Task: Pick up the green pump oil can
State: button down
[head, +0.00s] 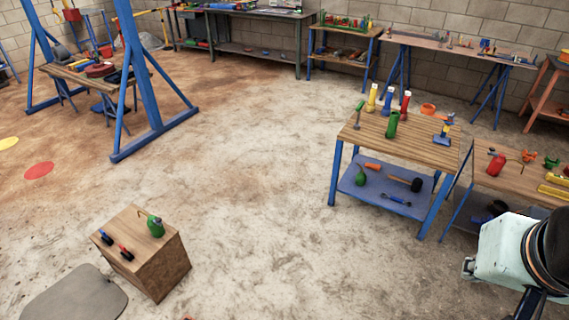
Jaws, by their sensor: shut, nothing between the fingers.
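A green oil can (155,227) with a thin spout and a dark top stands on a wooden box (165,268) at the lower left. Another green can-like object (361,177) with a thin spout is on the blue lower shelf of the wooden-topped table at the right. The frame does not show which one the task means. Part of my arm, a pale link with a black joint, shows at the lower right. My gripper cannot be made out, and both green cans stand well clear of the arm.
A grey mat (75,300) lies next to the box. The table (430,150) carries bottles and a green cylinder (392,124). A blue frame (150,145) stands upper left. The middle floor is clear.

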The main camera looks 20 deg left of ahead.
aim_at(158, 230)
jog(key=z, duration=8.65)
